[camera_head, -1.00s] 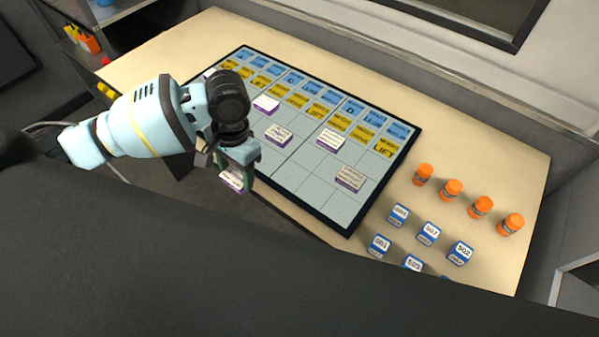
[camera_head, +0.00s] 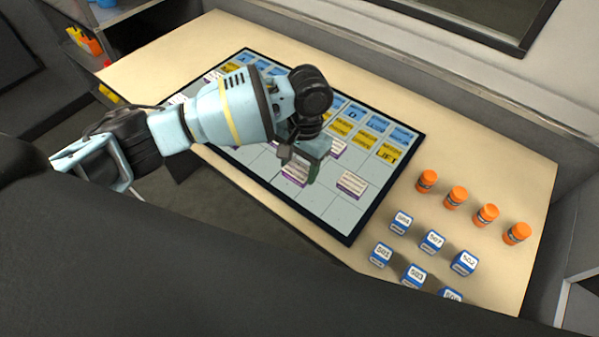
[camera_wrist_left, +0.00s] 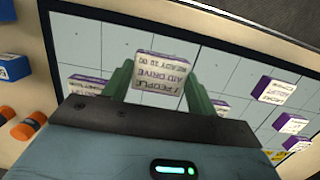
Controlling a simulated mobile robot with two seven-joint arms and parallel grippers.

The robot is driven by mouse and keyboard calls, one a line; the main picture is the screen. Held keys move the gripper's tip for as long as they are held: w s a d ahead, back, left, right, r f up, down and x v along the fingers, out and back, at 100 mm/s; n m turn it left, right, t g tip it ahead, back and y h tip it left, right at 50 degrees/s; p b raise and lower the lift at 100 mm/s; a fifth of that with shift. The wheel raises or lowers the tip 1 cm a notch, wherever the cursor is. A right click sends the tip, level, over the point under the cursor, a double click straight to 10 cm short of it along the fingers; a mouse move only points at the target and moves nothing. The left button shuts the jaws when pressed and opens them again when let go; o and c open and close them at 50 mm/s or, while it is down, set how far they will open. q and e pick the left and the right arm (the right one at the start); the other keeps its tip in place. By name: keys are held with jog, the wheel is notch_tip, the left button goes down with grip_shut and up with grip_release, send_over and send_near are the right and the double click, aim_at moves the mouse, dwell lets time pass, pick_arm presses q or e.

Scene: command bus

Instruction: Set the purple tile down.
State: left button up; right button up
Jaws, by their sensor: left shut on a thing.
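The purple tile (camera_head: 295,174) with a white printed top is between the fingers of my left gripper (camera_head: 307,166), over the front middle of the gridded board (camera_head: 318,203). In the left wrist view the tile (camera_wrist_left: 162,75) sits between the two green fingers of the shut gripper (camera_wrist_left: 160,85), its printed face toward the camera. I cannot tell whether it touches the board. Another purple-and-white tile (camera_head: 352,183) lies on the board to its right. My arm hides much of the board's upper left. My right gripper is not in view.
Several orange bottles (camera_head: 456,196) stand on the tabletop (camera_head: 517,170) right of the board. Several blue-and-white numbered blocks (camera_head: 432,241) stand nearer the front. Board cells at the front right are bare. Other tiles lie on the board, partly behind my arm.

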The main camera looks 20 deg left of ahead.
aim_at(300, 168)
pick_arm(q)
notch_tip(300, 168, down, 4)
jog(key=shift+d+r, duration=0.1)
jog(key=shift+r, duration=0.15)
jog(key=shift+f, duration=0.15)
jog(key=o, duration=1)
